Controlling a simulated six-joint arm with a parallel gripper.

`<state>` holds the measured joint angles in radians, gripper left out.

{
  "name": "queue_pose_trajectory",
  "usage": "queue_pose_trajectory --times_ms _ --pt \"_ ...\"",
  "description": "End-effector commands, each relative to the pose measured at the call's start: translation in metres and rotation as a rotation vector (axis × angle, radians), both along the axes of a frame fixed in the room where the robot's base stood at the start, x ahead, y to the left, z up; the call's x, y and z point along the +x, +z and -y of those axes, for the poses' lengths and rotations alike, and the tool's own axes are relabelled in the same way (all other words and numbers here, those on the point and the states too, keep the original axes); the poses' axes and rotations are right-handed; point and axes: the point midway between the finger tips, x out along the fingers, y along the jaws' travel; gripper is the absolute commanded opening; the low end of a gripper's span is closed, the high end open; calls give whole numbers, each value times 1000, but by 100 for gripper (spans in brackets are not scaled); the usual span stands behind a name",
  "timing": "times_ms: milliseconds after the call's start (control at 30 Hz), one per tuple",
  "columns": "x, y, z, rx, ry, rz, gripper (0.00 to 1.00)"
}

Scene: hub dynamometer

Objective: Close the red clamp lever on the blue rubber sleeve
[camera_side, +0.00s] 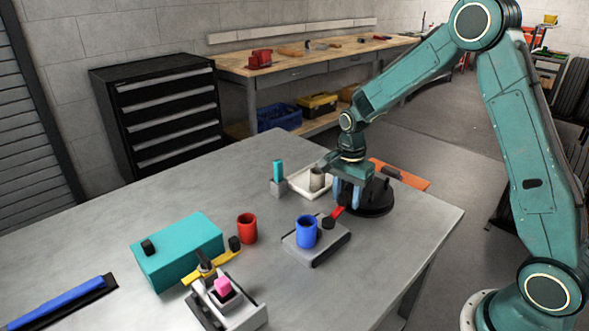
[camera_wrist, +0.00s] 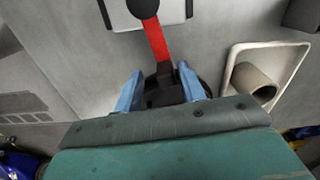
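The blue rubber sleeve (camera_side: 306,232) stands upright on a light grey plate (camera_side: 318,252) in the side view. The red clamp lever (camera_side: 337,212) sticks out from a black pivot (camera_side: 328,223) beside it, toward my gripper (camera_side: 350,193). In the wrist view the red lever (camera_wrist: 157,42) runs from the black pivot (camera_wrist: 144,8) down toward the space between my blue fingertips (camera_wrist: 160,88). The fingers stand apart, with gaps on both sides of the dark parts between them. The sleeve is out of the wrist view.
A black round base (camera_side: 372,205) sits beside and below my gripper. A white tray with a grey cylinder (camera_side: 317,179) is close by. A red cup (camera_side: 247,228), a teal box (camera_side: 178,250) and a fixture with a pink piece (camera_side: 223,285) stand left. The table's right front is clear.

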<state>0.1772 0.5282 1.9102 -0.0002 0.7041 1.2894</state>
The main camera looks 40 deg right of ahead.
Motion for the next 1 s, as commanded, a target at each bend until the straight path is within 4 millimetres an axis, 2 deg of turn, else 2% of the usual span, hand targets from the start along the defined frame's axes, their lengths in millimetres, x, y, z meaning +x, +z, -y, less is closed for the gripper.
queue_pose_trajectory --times_ms 267,700,1000 --pt "1 26 0 -1 0 5 40" --pt "1 99 0 0 0 5 40" --pt "0 131 0 0 0 2 40"
